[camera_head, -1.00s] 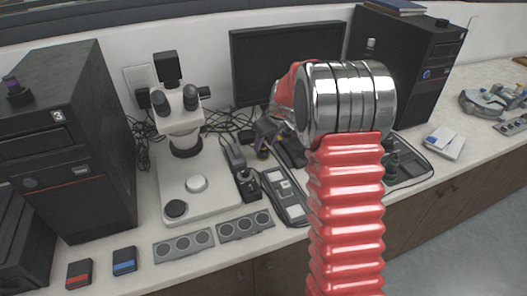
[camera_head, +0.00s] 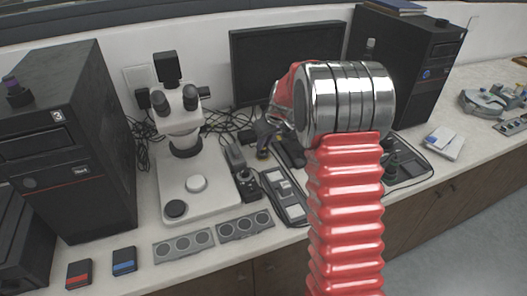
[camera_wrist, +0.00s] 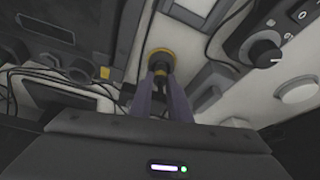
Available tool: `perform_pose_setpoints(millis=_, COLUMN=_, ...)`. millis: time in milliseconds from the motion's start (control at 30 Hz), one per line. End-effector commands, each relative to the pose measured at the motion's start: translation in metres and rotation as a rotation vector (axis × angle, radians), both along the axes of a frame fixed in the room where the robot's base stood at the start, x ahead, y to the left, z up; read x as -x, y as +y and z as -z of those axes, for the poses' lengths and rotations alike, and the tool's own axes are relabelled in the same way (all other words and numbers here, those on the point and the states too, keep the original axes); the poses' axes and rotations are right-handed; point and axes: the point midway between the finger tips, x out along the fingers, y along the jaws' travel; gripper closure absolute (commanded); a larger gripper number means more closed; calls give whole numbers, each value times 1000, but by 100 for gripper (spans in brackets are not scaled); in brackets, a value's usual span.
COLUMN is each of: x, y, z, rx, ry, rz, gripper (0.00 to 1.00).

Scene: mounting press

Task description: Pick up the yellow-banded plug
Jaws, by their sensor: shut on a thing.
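The yellow-banded plug (camera_wrist: 160,60) shows in the wrist view as a dark round piece with a yellow ring, between the tips of my gripper (camera_wrist: 161,78). My gripper is shut on it. In the head view my gripper (camera_head: 263,146) is small and partly hidden behind my red arm. A touch of yellow shows at its fingertips, over the bench behind the grey device with pale panels. The plug's lower end is hidden, so I cannot tell whether it touches anything below.
A microscope (camera_head: 180,120) stands left of my gripper, with loose cables behind it. A monitor (camera_head: 285,60) stands behind. Dark computer towers (camera_head: 65,140) (camera_head: 410,60) flank the bench. Grey plates with round holes (camera_head: 184,246) lie at the front edge.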

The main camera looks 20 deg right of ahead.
Motion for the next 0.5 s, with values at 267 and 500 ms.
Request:
perform_pose_setpoints(millis=267, x=0, y=0, z=0, rx=0, ry=0, rz=0, gripper=100)
perform_pose_setpoints(millis=500, x=-1, y=0, z=-8, rx=0, ry=-2, rz=0, gripper=100)
